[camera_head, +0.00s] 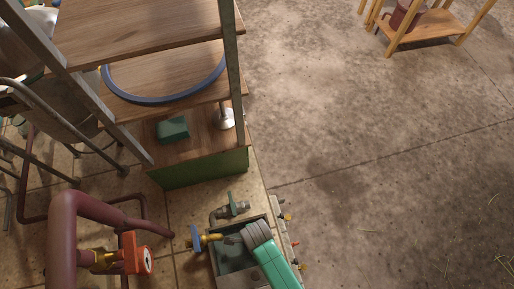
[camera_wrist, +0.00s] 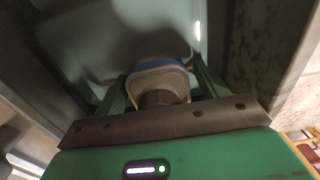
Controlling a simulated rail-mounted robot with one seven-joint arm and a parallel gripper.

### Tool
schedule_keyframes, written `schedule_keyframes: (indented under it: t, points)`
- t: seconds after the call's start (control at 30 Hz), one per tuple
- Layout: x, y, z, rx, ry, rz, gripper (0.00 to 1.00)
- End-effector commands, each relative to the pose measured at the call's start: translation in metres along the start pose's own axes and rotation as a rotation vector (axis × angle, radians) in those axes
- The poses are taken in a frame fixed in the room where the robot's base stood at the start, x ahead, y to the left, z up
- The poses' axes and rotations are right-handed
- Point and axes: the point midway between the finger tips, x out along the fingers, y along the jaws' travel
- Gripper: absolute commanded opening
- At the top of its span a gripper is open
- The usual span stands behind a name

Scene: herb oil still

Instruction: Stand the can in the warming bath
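The can (camera_wrist: 158,68) shows in the wrist view as a rounded pale body with a blue band and a dark neck towards the camera. My gripper (camera_wrist: 160,84) has its two green fingers on either side of the can and appears shut on it. The can's lower part is hidden. In the head view, the warming bath (camera_head: 226,256) is a grey rectangular trough at the bottom centre. My green arm end reaches over its right side and hides the gripper and can there. Whether the can touches the bath's floor cannot be told.
A blue-handled brass tap (camera_head: 205,241) stands at the bath's left edge, with a green-handled valve (camera_head: 234,207) behind it. A shelf unit (camera_head: 205,167) stands beyond. Red pipes (camera_head: 70,225) with an orange valve (camera_head: 133,258) are at left. Open floor lies to the right.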

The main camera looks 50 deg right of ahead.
Motion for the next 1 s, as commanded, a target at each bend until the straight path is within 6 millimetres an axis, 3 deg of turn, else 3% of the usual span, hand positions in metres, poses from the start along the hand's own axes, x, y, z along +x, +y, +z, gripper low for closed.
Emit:
schedule_keyframes:
  t: [0.13,0.23,0.5,0.63,0.8,1.0]
  points:
    - [-0.002,0.000,0.000,0.000,0.000,0.000,0.72]
    - [-0.015,0.000,0.000,0.000,0.000,-0.001,0.72]
    - [-0.084,0.000,0.000,0.000,0.000,-0.002,0.72]
    - [-0.108,-0.001,0.000,0.000,0.000,-0.002,0.72]
    - [-0.122,0.000,0.000,0.000,0.000,0.000,0.72]
    - [-0.123,0.000,0.000,0.000,0.000,0.000,0.72]
